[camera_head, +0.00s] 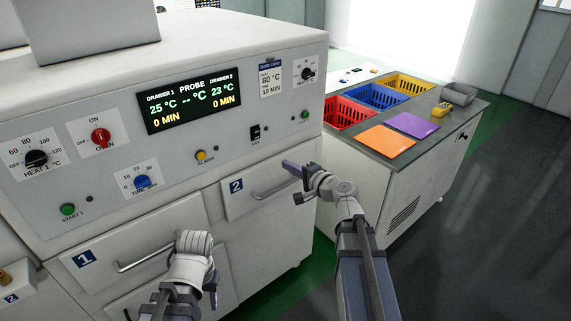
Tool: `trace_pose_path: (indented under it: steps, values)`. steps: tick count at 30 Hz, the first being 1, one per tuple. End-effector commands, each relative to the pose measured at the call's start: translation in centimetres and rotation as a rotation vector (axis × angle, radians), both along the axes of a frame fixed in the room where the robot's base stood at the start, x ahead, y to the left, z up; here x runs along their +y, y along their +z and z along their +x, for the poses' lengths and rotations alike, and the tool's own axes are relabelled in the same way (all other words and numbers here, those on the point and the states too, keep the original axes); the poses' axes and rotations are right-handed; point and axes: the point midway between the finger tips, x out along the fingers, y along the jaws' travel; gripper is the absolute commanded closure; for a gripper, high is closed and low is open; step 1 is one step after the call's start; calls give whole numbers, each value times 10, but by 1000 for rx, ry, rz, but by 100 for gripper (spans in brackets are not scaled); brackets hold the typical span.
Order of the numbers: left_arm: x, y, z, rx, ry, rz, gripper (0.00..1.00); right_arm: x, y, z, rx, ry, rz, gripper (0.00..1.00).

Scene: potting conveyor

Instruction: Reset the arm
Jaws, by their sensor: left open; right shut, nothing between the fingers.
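My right gripper (291,168) is shut and empty in the head view. It is in front of the machine's drawer 2 (240,205), close to the right end of that drawer's handle (275,189); I cannot tell whether it touches. My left gripper (211,287) is open, low in the picture in front of drawer 1 (95,272). Its wrist hides part of that drawer, and its fingers are partly hidden. Both drawers look closed. The machine's display (190,101) reads 25 °C for drawer 1 and 23 °C for drawer 2.
The control panel has knobs, including a red one (101,136) and a blue one (141,182). To the right, a side cabinet (409,200) bears red (347,114), blue (375,97) and yellow (408,86) baskets, orange and purple sheets (386,140). The floor further right is clear.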

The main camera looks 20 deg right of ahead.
Motion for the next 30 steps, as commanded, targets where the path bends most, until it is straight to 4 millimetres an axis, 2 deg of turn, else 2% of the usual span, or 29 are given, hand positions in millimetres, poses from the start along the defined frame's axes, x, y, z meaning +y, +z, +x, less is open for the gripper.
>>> trace_pose_path:
  steps: [11,14,17,20,21,23,25,27,30]
  values:
    - [0,0,0,0,0,0,52,0,0,0,0,0,0,100]
    - [0,0,0,0,0,0,52,8,-3,-1,8,22,-18,100]
    - [0,2,0,0,0,0,52,41,-15,-7,43,112,-95,100]
    - [0,4,0,0,0,0,52,95,-41,-25,111,281,-244,100]
    - [0,4,0,0,0,0,52,119,-54,-36,146,365,-319,100]
    - [0,6,0,0,0,0,52,152,-76,-58,203,498,-442,100]
    - [0,7,0,0,0,0,52,184,-103,-89,277,660,-598,100]
    - [0,9,0,0,0,0,52,205,-128,-123,358,815,-763,100]
    - [0,11,0,0,0,0,52,215,-153,-168,473,1001,-983,100]
